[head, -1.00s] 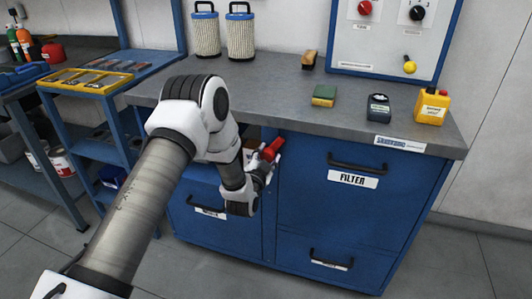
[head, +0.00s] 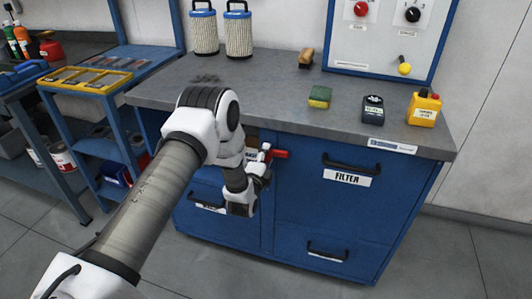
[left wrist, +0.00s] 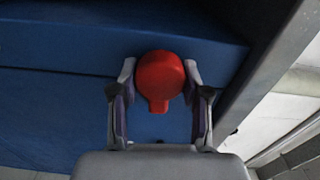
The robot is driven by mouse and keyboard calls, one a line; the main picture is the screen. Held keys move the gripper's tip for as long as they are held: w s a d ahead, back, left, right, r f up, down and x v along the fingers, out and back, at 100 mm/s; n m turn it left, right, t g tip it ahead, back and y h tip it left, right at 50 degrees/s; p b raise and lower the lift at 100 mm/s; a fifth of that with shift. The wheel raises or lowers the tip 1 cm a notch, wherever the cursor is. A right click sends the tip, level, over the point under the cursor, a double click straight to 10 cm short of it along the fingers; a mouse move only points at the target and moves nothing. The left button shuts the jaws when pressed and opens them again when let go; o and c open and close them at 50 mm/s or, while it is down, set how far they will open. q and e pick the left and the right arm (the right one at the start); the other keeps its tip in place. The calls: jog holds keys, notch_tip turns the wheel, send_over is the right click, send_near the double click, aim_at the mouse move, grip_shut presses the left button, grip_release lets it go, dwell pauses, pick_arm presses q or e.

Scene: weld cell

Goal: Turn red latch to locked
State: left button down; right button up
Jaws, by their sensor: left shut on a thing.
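The red latch (head: 278,154) is on the blue cabinet front below the worktop, left of the drawer labelled FILTER. Its handle lies nearly level in the head view, its end pointing right. In the left wrist view the latch's red head (left wrist: 160,76) sits between the two fingers. My left gripper (head: 266,162) is at the latch and shut on it; its fingers (left wrist: 159,68) flank the red part on both sides. The arm hides part of the latch's mount. My right gripper is not in view.
The FILTER drawer's black handle (head: 351,163) is right of the latch. A blue shelf (head: 95,145) stands at left.

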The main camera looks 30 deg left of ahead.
pick_arm(q)
jog(key=shift+r+m, duration=0.1)
jog(key=shift+m, duration=0.4)
jog(key=c, duration=0.6)
grip_release()
jog(key=shift+o, duration=0.2)
jog(key=v, duration=1.2)
jog(key=shift+p, duration=0.3)
